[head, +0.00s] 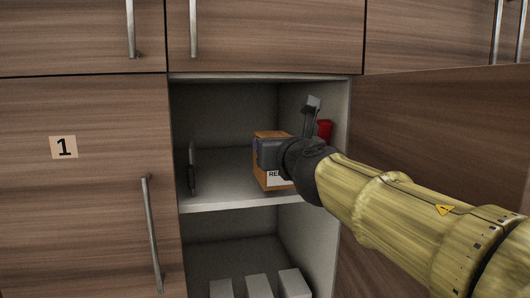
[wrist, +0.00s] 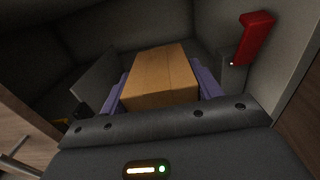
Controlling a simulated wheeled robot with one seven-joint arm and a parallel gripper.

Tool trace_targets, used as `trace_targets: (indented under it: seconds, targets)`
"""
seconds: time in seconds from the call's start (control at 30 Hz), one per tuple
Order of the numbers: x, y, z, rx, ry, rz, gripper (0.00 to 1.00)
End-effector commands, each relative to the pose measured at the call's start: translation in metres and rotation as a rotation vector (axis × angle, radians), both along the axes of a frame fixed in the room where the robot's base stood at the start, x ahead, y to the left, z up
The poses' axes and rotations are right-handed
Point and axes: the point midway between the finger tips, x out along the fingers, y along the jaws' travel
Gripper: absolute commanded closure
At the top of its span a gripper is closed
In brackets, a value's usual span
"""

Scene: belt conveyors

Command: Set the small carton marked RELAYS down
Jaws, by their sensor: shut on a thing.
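The small carton marked RELAYS (head: 267,180) is brown cardboard with a white label, of which only the first letters show in the head view. It is at the upper shelf (head: 222,190) of an open cabinet compartment. In the wrist view the carton (wrist: 160,77) sits between the two purple fingers of my gripper (wrist: 165,85). My gripper (head: 270,153) is shut on the carton and reaches in from the right. My gripper hides part of the carton. I cannot tell whether the carton's base touches the shelf.
A dark upright plate (head: 192,168) stands at the shelf's left side. A red thing (head: 324,131) is on the right wall, also in the wrist view (wrist: 252,38). Several pale blocks (head: 258,287) stand in the compartment below. The shelf's left half is largely bare.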

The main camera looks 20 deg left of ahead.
Motion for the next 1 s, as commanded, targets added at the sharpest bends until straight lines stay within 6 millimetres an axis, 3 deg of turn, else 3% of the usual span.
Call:
trace_targets:
  seconds: [0.6,1.0]
  targets:
    - [0.083,0.047,0.002,-0.002,-0.002,-0.008,0.67]
    - [0.091,0.052,0.002,0.002,-0.003,-0.005,0.67]
